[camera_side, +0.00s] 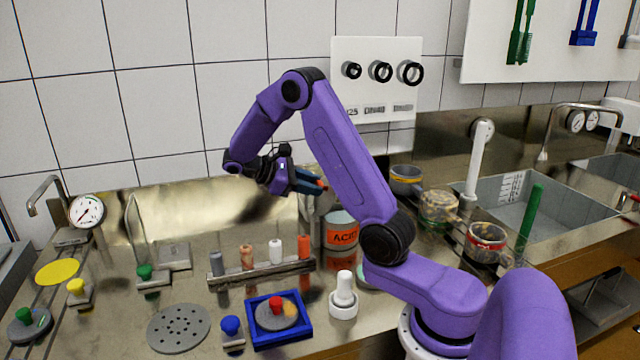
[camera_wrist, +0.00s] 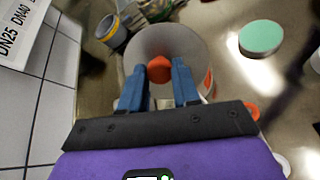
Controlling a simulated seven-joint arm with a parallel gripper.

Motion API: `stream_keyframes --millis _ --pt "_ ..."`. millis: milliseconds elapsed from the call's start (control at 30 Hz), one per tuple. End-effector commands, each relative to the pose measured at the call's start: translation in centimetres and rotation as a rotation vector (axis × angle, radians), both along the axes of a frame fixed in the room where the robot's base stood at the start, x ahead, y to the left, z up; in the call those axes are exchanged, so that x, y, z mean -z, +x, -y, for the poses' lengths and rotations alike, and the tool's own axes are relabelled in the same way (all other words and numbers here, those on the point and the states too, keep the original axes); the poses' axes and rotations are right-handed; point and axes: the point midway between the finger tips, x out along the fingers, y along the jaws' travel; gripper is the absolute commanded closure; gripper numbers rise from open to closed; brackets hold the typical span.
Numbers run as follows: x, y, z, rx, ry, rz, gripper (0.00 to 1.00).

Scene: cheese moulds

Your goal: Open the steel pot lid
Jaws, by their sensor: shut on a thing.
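My gripper (camera_side: 318,184) is in the air at the upper left of the pot marked ACID (camera_side: 342,237), its blue fingers pointing right. In the wrist view my gripper (camera_wrist: 158,72) has its fingers on both sides of a red-orange knob (camera_wrist: 160,66); it is shut on this knob. The knob's tip also shows at the fingertips in the side view (camera_side: 322,184). Behind the knob is a round pale grey disc (camera_wrist: 190,40), which looks like the lid. The arm hides part of the pot, and I cannot tell the gap between disc and pot.
A rack with several coloured pegs (camera_side: 262,273) stands left of the pot. A white plunger-like piece (camera_side: 344,300) and a blue tray (camera_side: 252,335) are in front. Several jars (camera_side: 438,207) stand to the right, before the sink (camera_side: 540,215). A mint disc (camera_wrist: 262,37) lies nearby.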

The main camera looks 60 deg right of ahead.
Motion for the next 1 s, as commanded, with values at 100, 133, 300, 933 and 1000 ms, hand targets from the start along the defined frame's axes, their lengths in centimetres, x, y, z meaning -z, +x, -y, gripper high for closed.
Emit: stream_keyframes --millis 100,133,300,933,1000 --pt "0.2 1.0 -0.9 -0.006 0.011 0.016 1.0" --pt "0.3 1.2 -1.1 -0.006 0.011 0.017 1.0" --pt "0.9 2.1 -2.2 -0.007 0.018 0.018 1.0" --pt "2.3 3.3 -3.6 -0.002 0.022 0.007 1.0" --pt "2.3 3.3 -3.6 -0.002 0.021 0.007 1.0"
